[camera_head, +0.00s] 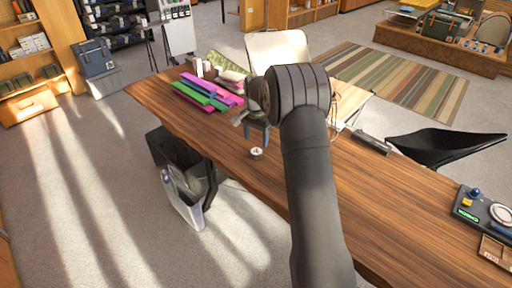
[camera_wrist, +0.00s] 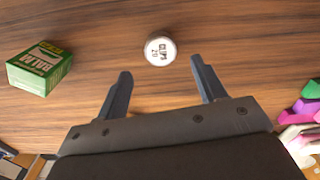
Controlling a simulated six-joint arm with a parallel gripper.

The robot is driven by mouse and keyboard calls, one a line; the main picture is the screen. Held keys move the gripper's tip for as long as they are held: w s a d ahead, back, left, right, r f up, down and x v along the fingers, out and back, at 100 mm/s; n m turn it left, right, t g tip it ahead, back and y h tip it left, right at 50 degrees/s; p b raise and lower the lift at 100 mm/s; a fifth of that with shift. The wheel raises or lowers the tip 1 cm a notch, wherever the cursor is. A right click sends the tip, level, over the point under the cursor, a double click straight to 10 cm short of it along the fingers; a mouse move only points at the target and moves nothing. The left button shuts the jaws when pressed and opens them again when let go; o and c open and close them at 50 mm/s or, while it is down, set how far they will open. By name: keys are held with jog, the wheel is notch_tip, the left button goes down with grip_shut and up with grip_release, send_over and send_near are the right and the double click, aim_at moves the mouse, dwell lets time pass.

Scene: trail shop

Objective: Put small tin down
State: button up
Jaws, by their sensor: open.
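The small tin (camera_wrist: 160,50) is a round white tin with dark print on its lid. It rests on the wooden table, and in the head view it shows near the table's front edge (camera_head: 256,153). My gripper (camera_wrist: 158,82) is open, its two dark fingers spread apart with nothing between them. The tin lies just beyond the fingertips in the wrist view, apart from both fingers. In the head view my arm hides part of the gripper.
A green balm box (camera_wrist: 40,68) stands on the table (camera_wrist: 110,30) beside the tin. Pink and green strips (camera_head: 208,94) lie at the table's far left. A black bin (camera_head: 182,160) stands on the floor by the front edge. A device with a round dial (camera_head: 488,211) is at right.

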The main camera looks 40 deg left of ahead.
aim_at(256, 151)
notch_tip(256, 151, up, 5)
jog(key=shift+f, duration=0.1)
dwell(0.4)
jog(key=shift+f, duration=4.05)
